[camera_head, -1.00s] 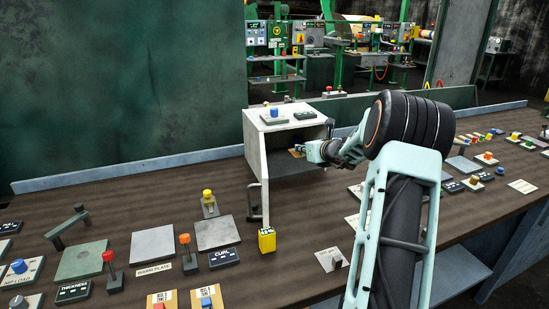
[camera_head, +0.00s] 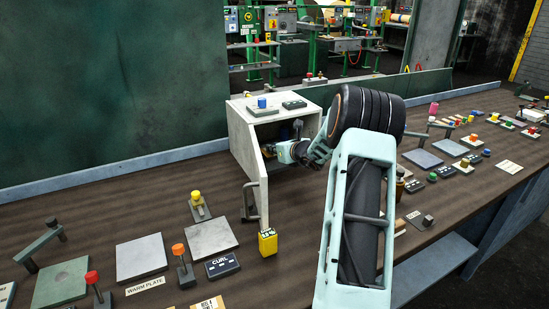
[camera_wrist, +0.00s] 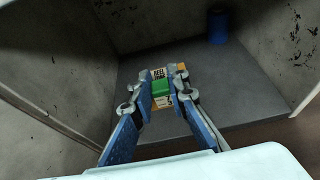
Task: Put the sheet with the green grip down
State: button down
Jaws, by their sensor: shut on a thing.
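The sheet (camera_wrist: 158,73) is a small tan-yellow card with printed labels and a green grip (camera_wrist: 161,88). In the wrist view my gripper (camera_wrist: 160,92) is shut on the green grip, one finger on each side. The sheet is inside the pale box, above or on its grey floor (camera_wrist: 230,90); I cannot tell whether it touches. In the head view my gripper (camera_head: 270,152) reaches in through the box's open front. The sheet is hidden there.
The pale box (camera_head: 243,120) stands on the brown bench with its door (camera_head: 250,170) open. A blue cylinder (camera_wrist: 217,27) stands at the box's back. A yellow block (camera_head: 267,242) sits by the door's front end. Plates and levers cover the bench at left.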

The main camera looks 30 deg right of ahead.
aim_at(275, 154)
jog(key=shift+f, duration=1.75)
jog(key=shift+f, duration=0.1)
jog(key=shift+f+b, duration=0.15)
jog(key=shift+b, duration=0.25)
jog(key=c, duration=1.9)
grip_release()
jog(key=shift+r+p, duration=0.35)
jog(key=shift+p, duration=0.05)
jog(key=v, duration=1.2)
jog(key=shift+f+b, duration=0.2)
jog(key=shift+b, duration=0.2)
